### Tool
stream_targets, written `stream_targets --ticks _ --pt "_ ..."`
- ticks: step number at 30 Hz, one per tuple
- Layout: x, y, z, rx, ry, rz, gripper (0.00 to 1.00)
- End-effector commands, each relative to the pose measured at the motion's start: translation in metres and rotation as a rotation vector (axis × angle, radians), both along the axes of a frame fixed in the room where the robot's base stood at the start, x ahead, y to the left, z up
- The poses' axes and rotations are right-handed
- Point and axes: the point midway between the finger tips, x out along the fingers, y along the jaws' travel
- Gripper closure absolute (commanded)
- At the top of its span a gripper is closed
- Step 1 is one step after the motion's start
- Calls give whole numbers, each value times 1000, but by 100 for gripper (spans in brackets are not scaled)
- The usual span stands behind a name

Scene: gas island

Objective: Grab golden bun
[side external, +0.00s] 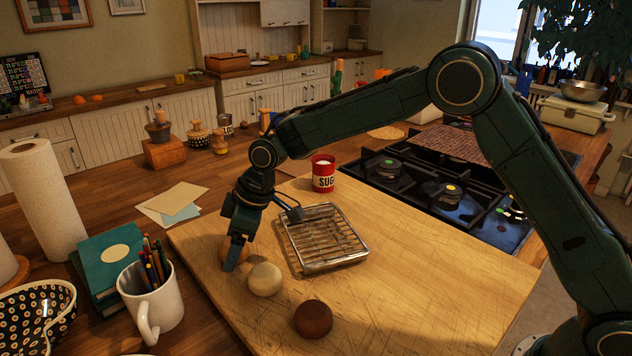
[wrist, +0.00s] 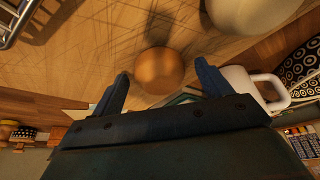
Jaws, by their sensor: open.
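The golden bun (wrist: 159,71) lies on the wooden board (side external: 420,290). In the wrist view it sits between and just beyond the two fingertips of my gripper (wrist: 162,80). My gripper is open, with no finger visibly closed on the bun. In the side view my gripper (side external: 232,262) is low over the board and hides much of the golden bun (side external: 236,249). A pale bun (side external: 265,279) lies just to the right of it, and a dark brown bun (side external: 313,319) lies farther toward the front.
A wire rack (side external: 325,238) lies on the board behind the buns, with a red sugar tin (side external: 323,174) beyond it. A white mug of pencils (side external: 152,305) and teal books (side external: 108,262) stand left of the board. The board's right front is clear.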

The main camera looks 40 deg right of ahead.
Motion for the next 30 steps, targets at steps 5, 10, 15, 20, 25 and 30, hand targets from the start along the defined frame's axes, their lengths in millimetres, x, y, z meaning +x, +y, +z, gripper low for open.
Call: stream_targets --ticks 5,10,15,20,25,30 --pt "0 0 0 0 0 0 22" --pt "0 0 0 0 0 0 48" --pt "0 0 1 0 0 0 71" --pt "0 0 1 0 0 0 71" --pt "0 0 3 1 -1 0 71" --pt "0 0 14 2 -3 0 71"
